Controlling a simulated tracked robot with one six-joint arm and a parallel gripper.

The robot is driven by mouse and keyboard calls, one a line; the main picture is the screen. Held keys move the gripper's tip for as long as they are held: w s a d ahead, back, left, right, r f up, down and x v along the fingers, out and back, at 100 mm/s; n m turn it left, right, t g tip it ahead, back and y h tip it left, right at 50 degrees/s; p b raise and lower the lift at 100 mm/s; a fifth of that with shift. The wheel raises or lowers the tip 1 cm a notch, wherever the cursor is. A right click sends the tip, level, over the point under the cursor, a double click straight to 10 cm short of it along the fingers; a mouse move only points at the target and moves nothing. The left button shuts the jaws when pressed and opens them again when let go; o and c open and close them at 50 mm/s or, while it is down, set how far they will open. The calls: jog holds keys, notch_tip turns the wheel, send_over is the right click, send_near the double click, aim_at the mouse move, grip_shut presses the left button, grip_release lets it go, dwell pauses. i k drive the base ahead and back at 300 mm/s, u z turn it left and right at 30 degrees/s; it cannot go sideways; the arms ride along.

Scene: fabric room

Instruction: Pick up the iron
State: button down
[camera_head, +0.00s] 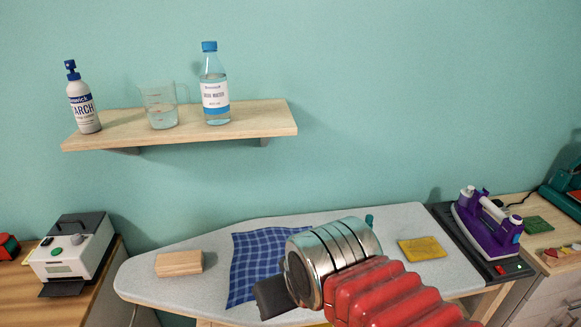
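The iron (487,224) is purple with a white handle part. It stands tilted at the right end of the ironing board, on a dark rest (455,232) with a small red light or switch. My arm comes in from the bottom, with red ribs and a shiny metal end. At its front is a dark block, seemingly part of my gripper (271,297), over the board's front middle. It is well left of the iron and apart from it. The fingertips do not show clearly, so I cannot tell open from shut.
The ironing board (210,239) holds a wooden block (179,263), a blue checked cloth (257,256) and a yellow cloth (422,248). A shelf (265,118) holds a starch bottle (84,107), a measuring jug (160,106) and a water bottle (213,92). Side tables flank the board.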

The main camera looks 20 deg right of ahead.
aim_at(489, 238)
jog(key=u, duration=0.15)
jog(key=k, duration=1.3)
jog(key=z, duration=1.1)
jog(key=i, duration=1)
jog(key=z, duration=0.1)
